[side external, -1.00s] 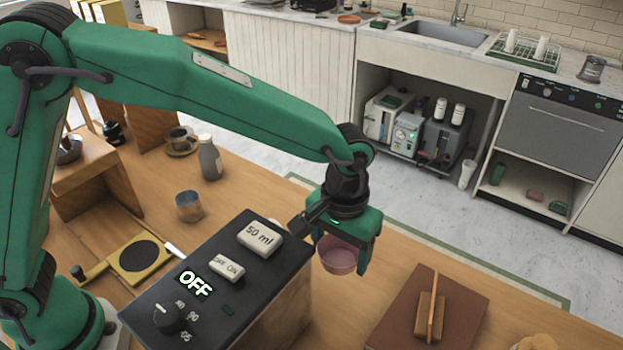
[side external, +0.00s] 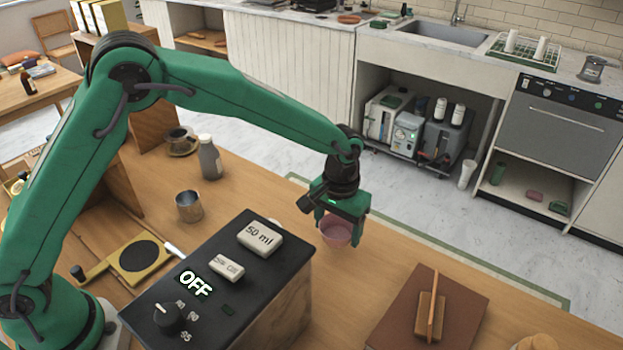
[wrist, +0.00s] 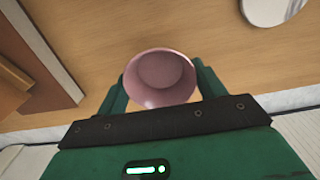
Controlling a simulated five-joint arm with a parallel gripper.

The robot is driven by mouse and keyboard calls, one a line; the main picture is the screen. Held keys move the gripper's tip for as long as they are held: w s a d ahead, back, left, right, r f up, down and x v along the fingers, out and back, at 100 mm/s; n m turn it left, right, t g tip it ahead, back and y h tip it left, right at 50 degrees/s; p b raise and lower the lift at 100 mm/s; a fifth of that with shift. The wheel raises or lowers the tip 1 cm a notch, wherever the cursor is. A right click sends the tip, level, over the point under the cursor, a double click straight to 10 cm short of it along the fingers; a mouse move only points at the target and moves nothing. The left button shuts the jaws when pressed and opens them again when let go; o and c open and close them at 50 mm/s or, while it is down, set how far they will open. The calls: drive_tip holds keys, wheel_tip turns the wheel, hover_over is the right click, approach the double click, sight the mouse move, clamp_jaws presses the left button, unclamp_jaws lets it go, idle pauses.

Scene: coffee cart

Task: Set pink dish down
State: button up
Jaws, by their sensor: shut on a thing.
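The pink dish (side external: 335,232) is a small round bowl. My gripper (side external: 340,222) is shut on it, and its green fingers hold it near the table's back edge, behind the black machine. In the wrist view the dish (wrist: 160,78) sits upright between the two fingers (wrist: 160,85), its empty inside facing the camera. I cannot tell whether its base touches the wooden table (side external: 250,190) or hangs just above it.
The black machine (side external: 215,275) reading OFF stands in front of the dish. A brown board (side external: 390,320) with a wooden piece lies to the right. A metal cup (side external: 189,207) and a grey bottle (side external: 209,158) stand to the left. Table around the dish looks clear.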

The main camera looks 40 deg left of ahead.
sight(337, 236)
drive_tip(key=shift+f, duration=2.05)
drive_tip(key=shift+f, duration=0.15)
drive_tip(key=o, duration=1)
wheel_tip(337, 236, up, 12)
drive_tip(key=shift+r, duration=0.2)
drive_tip(key=shift+a, duration=0.1)
